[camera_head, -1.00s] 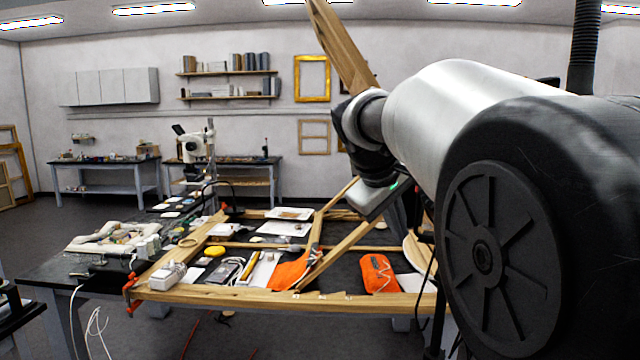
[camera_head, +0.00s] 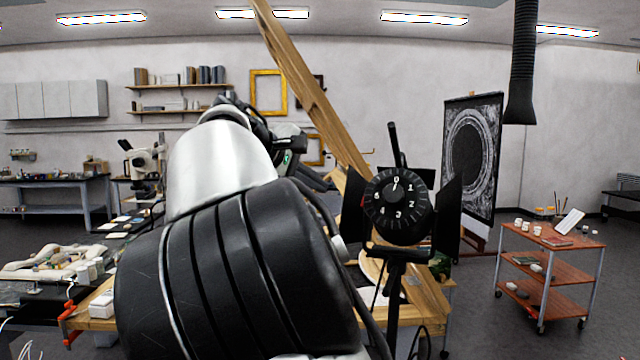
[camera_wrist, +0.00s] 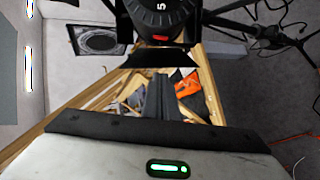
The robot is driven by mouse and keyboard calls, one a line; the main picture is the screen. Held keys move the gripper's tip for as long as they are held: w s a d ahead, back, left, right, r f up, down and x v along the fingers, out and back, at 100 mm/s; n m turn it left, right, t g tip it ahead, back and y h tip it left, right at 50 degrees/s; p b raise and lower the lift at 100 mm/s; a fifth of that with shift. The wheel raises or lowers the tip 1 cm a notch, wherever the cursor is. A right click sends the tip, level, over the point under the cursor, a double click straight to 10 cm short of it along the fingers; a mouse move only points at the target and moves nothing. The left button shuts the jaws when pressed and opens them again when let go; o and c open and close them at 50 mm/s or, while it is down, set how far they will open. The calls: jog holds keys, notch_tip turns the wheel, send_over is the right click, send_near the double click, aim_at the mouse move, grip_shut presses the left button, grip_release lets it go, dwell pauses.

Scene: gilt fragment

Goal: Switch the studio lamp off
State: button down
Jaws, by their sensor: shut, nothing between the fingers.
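The studio lamp (camera_head: 397,250) is black, on a stand, right of centre in the head view, with dark flaps at both sides. Its round dial (camera_head: 397,207) faces me, with white numbers around it and 0 at the top. A pale mark lies just below the 0; I cannot tell the setting for sure. In the wrist view the dial (camera_wrist: 160,20) shows at the top edge, with a 5 visible. My gripper (camera_wrist: 158,88) is shut and empty, apart from the dial. In the head view my arm largely hides my gripper, left of the lamp.
A wooden beam (camera_head: 305,85) slants up behind the lamp. A round dark picture on an easel (camera_head: 472,150) and a red-shelved cart (camera_head: 550,240) stand to the right. An orange bundle (camera_wrist: 187,84) lies on the workbench below. Open floor shows between lamp and cart.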

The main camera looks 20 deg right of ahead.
jog(key=w+d+f, duration=0.1)
jog(key=d+f, duration=0.3)
jog(key=d, duration=0.4)
jog(key=shift+w+p, duration=0.15)
jog(key=shift+p, duration=0.25)
jog(key=shift+r, duration=0.1)
jog(key=shift+d, duration=0.15)
